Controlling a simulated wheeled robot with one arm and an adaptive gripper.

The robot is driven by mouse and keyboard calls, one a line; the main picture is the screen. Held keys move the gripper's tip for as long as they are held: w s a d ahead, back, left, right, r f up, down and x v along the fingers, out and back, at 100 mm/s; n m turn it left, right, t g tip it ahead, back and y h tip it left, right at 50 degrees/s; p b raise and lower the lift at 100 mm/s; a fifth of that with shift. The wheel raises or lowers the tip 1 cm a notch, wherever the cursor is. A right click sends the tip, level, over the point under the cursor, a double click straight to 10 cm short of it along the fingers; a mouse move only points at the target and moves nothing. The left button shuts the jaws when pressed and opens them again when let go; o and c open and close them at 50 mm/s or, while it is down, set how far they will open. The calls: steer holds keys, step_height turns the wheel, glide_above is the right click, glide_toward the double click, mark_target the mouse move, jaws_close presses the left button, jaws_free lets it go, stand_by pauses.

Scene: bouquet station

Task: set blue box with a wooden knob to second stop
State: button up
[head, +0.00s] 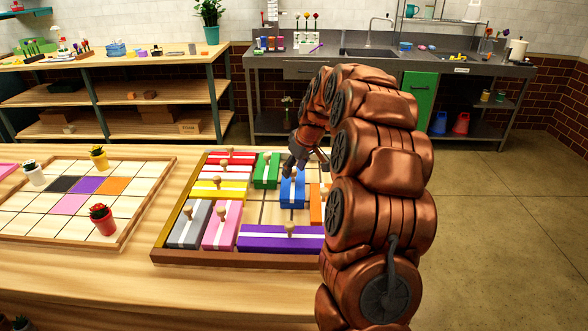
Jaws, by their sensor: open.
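The blue box (292,194) stands in the wooden sliding-box tray (157,245), right of the green box. It has a white stripe and a wooden knob on top. My gripper (294,171) is over the far part of the blue box, at or close to its knob, and hides part of that area. Its fingers are small and dark in this view; contact with the knob cannot be told. Bare grid cells show beside and below the blue box. No stop marks can be made out.
Red, white, yellow, grey, pink, green, purple (280,238) and orange (316,205) boxes with knobs share the tray. My arm hides its right side. A grid board (150,175) with small flower pots lies to the left. A sink counter (300,62) is behind.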

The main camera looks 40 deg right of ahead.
steer(key=v, duration=1.1)
steer(key=shift+r, duration=0.15)
steer(key=shift+s, duration=0.1)
steer(key=s+a+f+g, duration=0.1)
steer(key=s+a+g, duration=0.1)
steer(key=s+a, duration=0.65)
steer(key=s+a+f+g, duration=0.1)
steer(key=s+a, duration=0.4)
steer(key=a, duration=0.7)
steer(key=s+a+f+g, duration=0.1)
steer(key=s+a+f, duration=0.1)
steer(key=s, duration=0.5)
steer(key=s+a+f+m+g+p, duration=0.1)
steer(key=s+a+f, duration=0.1)
steer(key=s, duration=0.6)
steer(key=s+a+f+g, duration=0.1)
steer(key=s+a+f, duration=0.1)
steer(key=s, duration=0.6)
steer(key=shift+a+m+h+p, duration=0.3)
steer(key=shift+a+m+p, duration=0.1)
steer(key=shift+a, duration=0.3)
